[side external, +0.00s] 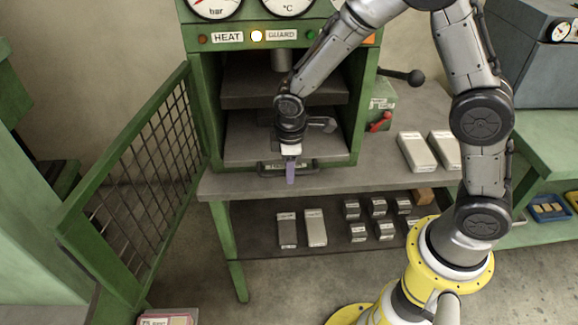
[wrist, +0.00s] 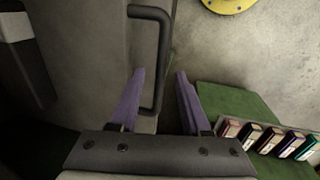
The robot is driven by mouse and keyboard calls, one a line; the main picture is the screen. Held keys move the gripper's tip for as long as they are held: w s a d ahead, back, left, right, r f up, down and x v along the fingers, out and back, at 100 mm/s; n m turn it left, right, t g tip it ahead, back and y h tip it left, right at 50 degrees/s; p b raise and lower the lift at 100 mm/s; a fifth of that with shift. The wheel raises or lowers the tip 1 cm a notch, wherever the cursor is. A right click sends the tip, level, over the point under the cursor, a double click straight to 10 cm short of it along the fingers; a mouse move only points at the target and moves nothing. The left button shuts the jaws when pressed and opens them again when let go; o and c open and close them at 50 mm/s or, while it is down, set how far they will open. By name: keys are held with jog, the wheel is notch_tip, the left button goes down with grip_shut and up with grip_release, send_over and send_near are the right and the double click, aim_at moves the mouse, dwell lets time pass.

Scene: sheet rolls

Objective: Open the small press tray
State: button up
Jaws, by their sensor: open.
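The press tray's dark bar handle (side external: 264,171) runs across the front of the green press, below the grey lower plate (side external: 245,145). The handle also shows in the wrist view (wrist: 161,50) as a black bracket. My gripper (side external: 291,178) points down at the handle, with purple fingers. In the wrist view my gripper (wrist: 160,76) is open, with the handle's bar between its fingers, nearer the left one. A clear gap shows on the right side. The tray front is partly hidden behind my gripper.
A green mesh guard door (side external: 140,180) stands swung open on the left. A black-knobbed lever (side external: 415,77) sticks out on the press's right. Grey blocks (side external: 416,152) lie on the bench, and several more on the shelf below. The space in front of the handle looks clear.

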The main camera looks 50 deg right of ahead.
grip_shut()
dwell(0.3)
dwell(1.2)
